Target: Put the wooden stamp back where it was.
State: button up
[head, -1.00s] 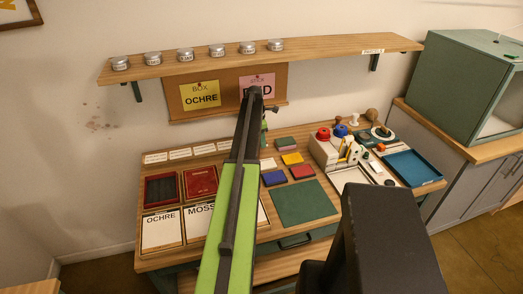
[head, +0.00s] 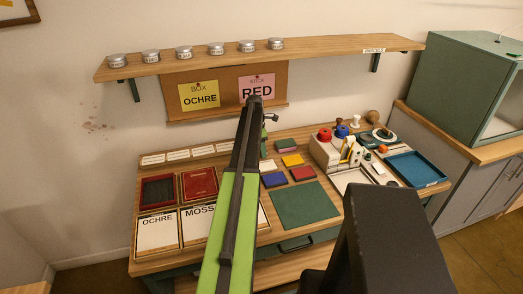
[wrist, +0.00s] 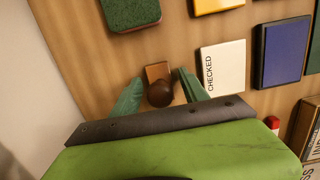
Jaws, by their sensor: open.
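The wooden stamp, with a dark round knob (wrist: 160,94) and a small lighter brown wooden base (wrist: 157,71), stands on the wooden table between my fingers in the wrist view. My gripper (wrist: 157,82) is open, with one green finger on each side of the stamp. I cannot tell whether either finger touches it. A white block marked CHECKED (wrist: 222,68) stands just right of the right finger. In the head view my arm hides the stamp and most of the gripper.
A green pad (wrist: 130,12), a yellow pad (wrist: 217,4) and a blue pad (wrist: 283,50) lie around the gripper. In the head view are a large green mat (head: 305,205), a blue tray (head: 416,168) and a wall shelf (head: 330,46) with several tins. The mat is bare.

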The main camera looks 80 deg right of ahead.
jog(key=r+p, duration=0.4)
jog(key=w+r+p, duration=0.1)
jog(key=r+p, duration=0.7)
jog(key=shift+w+a+r, duration=0.2)
jog(key=shift+a+r, duration=0.05)
jog(key=shift+a, duration=0.05)
jog(key=shift+f, duration=0.15)
